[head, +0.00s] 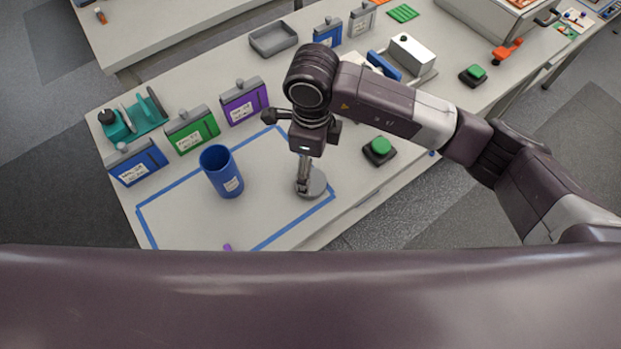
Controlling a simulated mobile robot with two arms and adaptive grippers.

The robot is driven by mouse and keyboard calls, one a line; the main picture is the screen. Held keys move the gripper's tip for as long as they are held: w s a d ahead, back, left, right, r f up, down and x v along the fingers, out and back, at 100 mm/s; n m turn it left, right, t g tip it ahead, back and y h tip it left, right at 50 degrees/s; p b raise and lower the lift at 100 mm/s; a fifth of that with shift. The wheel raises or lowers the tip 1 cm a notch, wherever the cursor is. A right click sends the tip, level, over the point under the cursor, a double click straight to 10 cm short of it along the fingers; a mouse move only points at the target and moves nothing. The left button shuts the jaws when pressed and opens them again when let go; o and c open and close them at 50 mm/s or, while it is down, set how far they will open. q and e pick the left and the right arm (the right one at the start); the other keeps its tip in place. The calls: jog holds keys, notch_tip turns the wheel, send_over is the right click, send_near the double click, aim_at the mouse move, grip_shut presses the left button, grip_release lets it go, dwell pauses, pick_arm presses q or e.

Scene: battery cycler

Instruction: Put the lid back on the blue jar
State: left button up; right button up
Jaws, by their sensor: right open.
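The blue jar (227,182) stands upright and open on the table, inside the blue tape outline, with a white label on its side. A round grey lid (319,187) lies flat on the table to the right of the jar, near the tape's right edge. My right gripper (304,188) points down at the lid and covers part of it. It is open; I cannot tell whether its fingers touch the lid. My left gripper is not in view.
Blue, green and purple labelled containers (243,101) stand behind the jar, with a teal device (133,121) at the left. A green button (378,148) sits right of my right gripper. A small purple piece (227,247) lies near the front. The table between jar and lid is clear.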

aim_at(312, 182)
jog(key=shift+s+f+p, duration=0.1)
jog(key=shift+f+p, duration=0.05)
jog(key=shift+p, duration=0.15)
jog(key=f, duration=0.1)
jog(key=f+p, duration=0.2)
jog(key=f, duration=0.1)
jog(key=shift+s, duration=0.3)
jog(key=shift+w+f, duration=0.1)
jog(key=shift+f, duration=0.35)
jog(key=c, duration=1)
